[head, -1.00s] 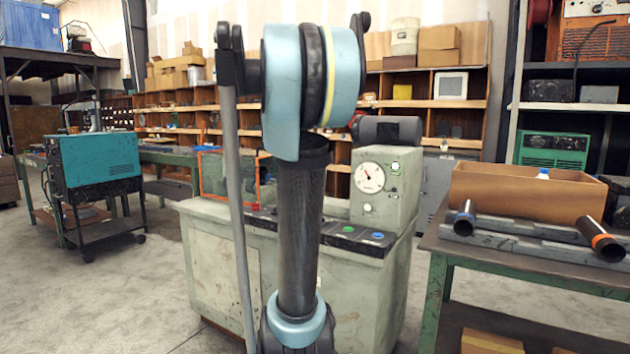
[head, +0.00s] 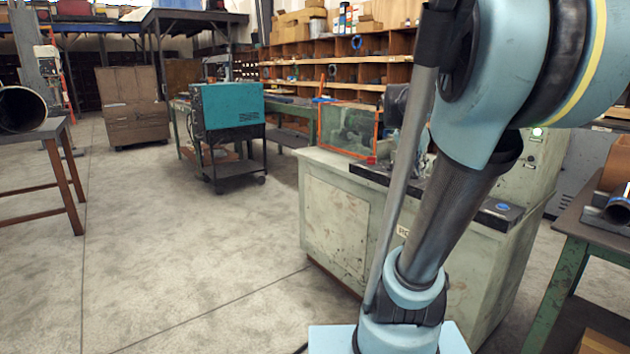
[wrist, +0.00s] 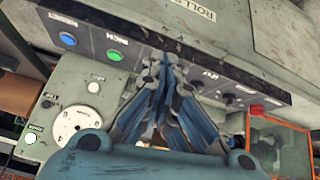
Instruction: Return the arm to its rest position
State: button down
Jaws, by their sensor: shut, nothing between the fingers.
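My arm stands in the right half of the head view, with its blue joints and dark tube in front of the pale green machine (head: 340,205). The arm is bent, and its upper part runs out of the top right of the picture. My gripper (wrist: 163,68) shows in the wrist view with its blue-grey fingers together and nothing between them. It appears over the same machine's control panel (wrist: 85,48), which has a blue and a green button. I cannot tell how far the fingers are from the panel. In the head view the arm mostly hides the gripper.
An orange-framed guard (head: 347,132) stands on the machine. A green-legged table (head: 567,290) with a dark pipe (head: 618,210) is at the right. A teal cabinet on a cart (head: 228,108) and a table with a large pipe (head: 20,110) are left. The floor (head: 180,240) between is clear.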

jog(key=s+a+f+n+g+y, duration=0.1)
jog(key=s+a+f+n+y, duration=0.1)
jog(key=s+a+f+n, duration=0.2)
jog(key=s+a+f+n+g+y, duration=0.1)
jog(key=s+a+f+n+y, duration=0.2)
jog(key=s+a+f, duration=0.8)
jog(key=s+f+n, duration=0.2)
jog(key=s+f, duration=0.3)
jog(key=shift+s+y, duration=0.2)
jog(key=shift+y, duration=0.1)
jog(key=shift+w+f, duration=0.15)
jog(key=shift+w, duration=0.35)
jog(key=c, duration=2.4)
grip_release()
